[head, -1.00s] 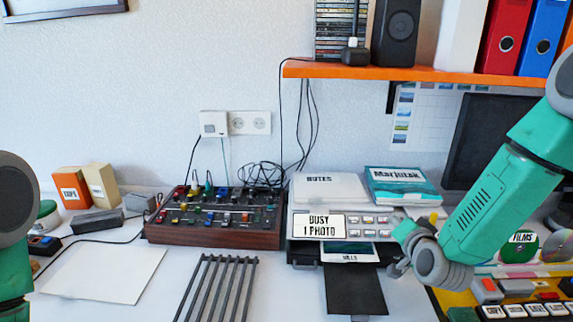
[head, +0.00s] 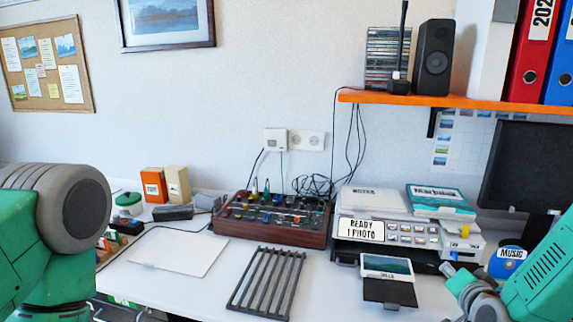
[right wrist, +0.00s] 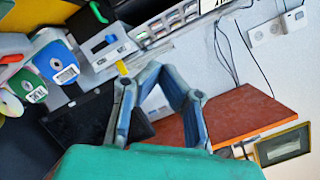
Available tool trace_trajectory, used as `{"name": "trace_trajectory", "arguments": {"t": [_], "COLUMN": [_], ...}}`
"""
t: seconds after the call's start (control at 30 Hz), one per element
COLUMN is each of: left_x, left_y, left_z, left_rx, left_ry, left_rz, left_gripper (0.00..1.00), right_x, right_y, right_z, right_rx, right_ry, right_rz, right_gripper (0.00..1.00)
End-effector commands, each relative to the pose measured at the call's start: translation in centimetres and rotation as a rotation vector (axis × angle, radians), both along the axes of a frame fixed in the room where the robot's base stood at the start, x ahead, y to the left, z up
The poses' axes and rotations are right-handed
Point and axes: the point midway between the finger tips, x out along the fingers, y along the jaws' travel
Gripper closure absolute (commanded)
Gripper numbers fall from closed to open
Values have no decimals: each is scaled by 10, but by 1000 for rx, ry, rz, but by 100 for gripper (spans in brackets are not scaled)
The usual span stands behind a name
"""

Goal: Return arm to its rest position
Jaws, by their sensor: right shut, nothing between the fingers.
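My right gripper (head: 448,270) is at the lower right of the head view, beside the printer and apart from it. Its fingers are shut and empty; they also fill the middle of the right wrist view (right wrist: 157,75). My right arm comes in from the right edge. On the left, part of my left arm shows, but its gripper is out of view. The printer (head: 405,233) has a display reading "READY 1 PHOTO". A small photo (head: 386,267) lies at its front, over the black output tray (head: 390,293).
A mixer (head: 272,218), a slatted rack (head: 266,283) and a white sheet (head: 178,251) lie on the desk left of the printer. An orange shelf (head: 460,101) with a speaker (head: 433,58) and binders hangs above. A dark monitor (head: 527,168) stands at the right.

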Motion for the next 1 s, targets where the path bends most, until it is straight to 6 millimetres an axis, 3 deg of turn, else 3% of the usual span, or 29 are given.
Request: {"name": "trace_trajectory", "arguments": {"t": [0.27,0.53,0.67,0.8,0.9,1.0], "left_x": [1,1,1,1,1,1], "left_y": [0,0,0,0,0,0], "left_z": [0,0,0,0,0,0], "left_rx": [0,0,0,0,0,0], "left_ry": [-3,-2,-2,-2,-2,-2], "left_rz": [0,0,0,0,0,0], "left_gripper": [60,60,60,60,60,60], "right_x": [-32,-100,-162,-254,-309,-347], "right_y": [25,56,73,84,86,84], "right_z": [-45,-112,-154,-193,-207,-211], "right_rx": [-62,-161,-234,-325,-373,-404], "right_ry": [157,415,612,873,1020,1122], "right_rz": [88,242,366,540,644,717], "right_gripper": [100,100,100,100,100,100]}}
